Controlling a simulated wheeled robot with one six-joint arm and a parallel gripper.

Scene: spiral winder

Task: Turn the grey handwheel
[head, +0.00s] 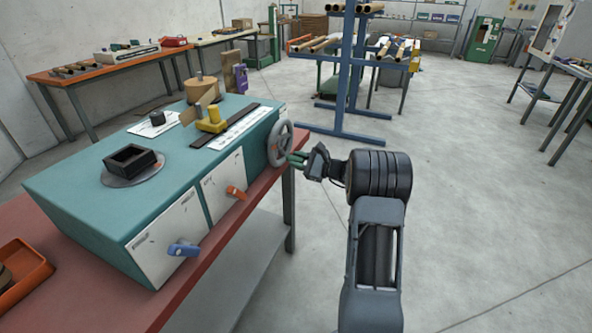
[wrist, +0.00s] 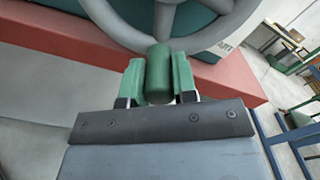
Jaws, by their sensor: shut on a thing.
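The grey handwheel (head: 280,143) is mounted on the right end of the teal winder (head: 85,175). In the wrist view the lower rim and spokes of the handwheel (wrist: 136,36) fill the top. A green cylindrical handle (wrist: 159,72) sits at the bottom of the rim. My gripper (head: 298,160) is at the right side of the wheel. In the wrist view my gripper (wrist: 158,80) has its two green fingers on either side of the handle, shut on it. The handle's far end, where it meets the wheel, is partly hidden.
The winder stands on a red bench (head: 95,313) whose edge runs just below the wheel. A blue lever (head: 183,248) and an orange lever (head: 236,192) stick out of its front. A blue rack (head: 346,75) stands behind.

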